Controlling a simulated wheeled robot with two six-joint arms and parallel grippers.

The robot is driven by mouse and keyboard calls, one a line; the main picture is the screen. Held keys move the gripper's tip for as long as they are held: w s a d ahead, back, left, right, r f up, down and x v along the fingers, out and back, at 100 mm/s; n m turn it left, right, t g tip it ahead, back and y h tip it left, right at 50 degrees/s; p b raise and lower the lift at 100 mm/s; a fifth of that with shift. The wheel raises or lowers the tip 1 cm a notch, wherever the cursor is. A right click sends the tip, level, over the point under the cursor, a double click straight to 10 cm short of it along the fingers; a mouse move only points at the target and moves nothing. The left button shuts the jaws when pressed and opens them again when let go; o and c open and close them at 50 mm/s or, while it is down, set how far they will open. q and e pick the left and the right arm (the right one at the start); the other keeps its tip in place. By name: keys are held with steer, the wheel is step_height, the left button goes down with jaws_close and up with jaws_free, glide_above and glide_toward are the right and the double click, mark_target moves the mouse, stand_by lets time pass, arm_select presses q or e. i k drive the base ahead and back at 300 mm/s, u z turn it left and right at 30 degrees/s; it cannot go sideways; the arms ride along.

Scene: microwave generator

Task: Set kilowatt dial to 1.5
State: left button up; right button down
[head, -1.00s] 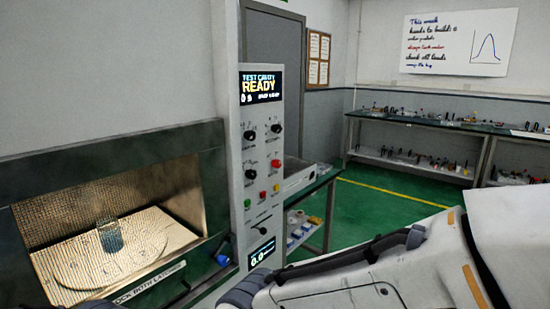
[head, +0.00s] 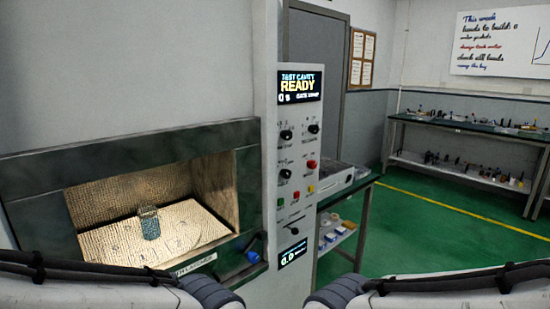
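The tall control panel (head: 296,180) stands right of the test cavity. Its upper screen (head: 300,86) reads TEST CAVITY READY. Below are black knobs, at left upper (head: 286,135), right upper (head: 314,129) and left lower (head: 285,174), and a red knob (head: 311,164). A lower control with a slanted bar (head: 295,226) sits above a small display (head: 292,253) that seems to read 0.0. The labels are too small to tell which is the kilowatt dial. Parts of both my arms show at the bottom edge, apart from the panel; neither gripper shows.
The cavity (head: 155,215) holds a beaker of blue liquid (head: 149,222) on a round plate. A blue-ended handle (head: 252,257) sticks out at its lower right. Green, red and yellow buttons lie mid-panel. Benches stand behind; green floor (head: 420,235) is open at right.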

mark_target(286, 135)
steer(key=u, duration=0.05)
steer(key=k, duration=0.6)
steer(key=z, duration=0.65)
steer(key=i, duration=1.3)
steer(key=u, duration=0.25)
